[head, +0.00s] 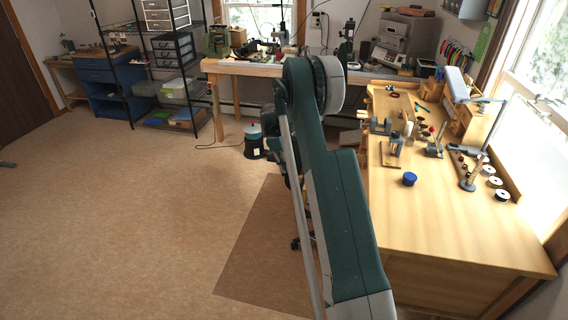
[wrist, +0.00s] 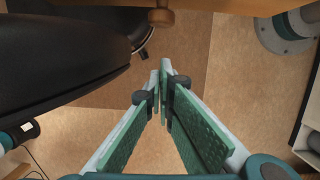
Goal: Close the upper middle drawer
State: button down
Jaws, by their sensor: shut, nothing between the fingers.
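In the wrist view, my gripper (wrist: 160,76) is shut and empty, with its two green-padded fingers meeting at the tips. A round wooden knob (wrist: 161,17) shows just beyond the fingertips, at the top edge of that view. It sits by a strip of wooden front (wrist: 225,5), only partly in frame. I cannot tell which drawer this is or how far it stands out. A small gap shows in the picture between fingertips and knob. In the head view, my arm hides the gripper and the drawer side of the wooden workbench (head: 450,225).
A black chair seat (wrist: 60,60) fills the left of the wrist view, close beside the fingers. Tools and small parts lie on the bench, with a blue cap (head: 409,179) near its left edge. The floor (head: 120,230) to the left is clear.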

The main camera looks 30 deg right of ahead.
jog(key=shift+s+d+r, duration=0.2)
jog(key=shift+s+d, duration=1.15)
jog(key=shift+d, duration=0.05)
jog(key=shift+s+d, duration=0.1)
jog(key=s+d+b, duration=0.1)
jog(key=s+d, duration=1.9)
jog(key=shift+s+d, duration=0.15)
jog(key=shift+d, duration=0.05)
jog(key=w+a, duration=0.3)
jog(key=shift+a+f, duration=0.1)
jog(key=p+v, duration=0.1)
jog(key=v, duration=0.9)
jog(key=shift+a+p, duration=0.3)
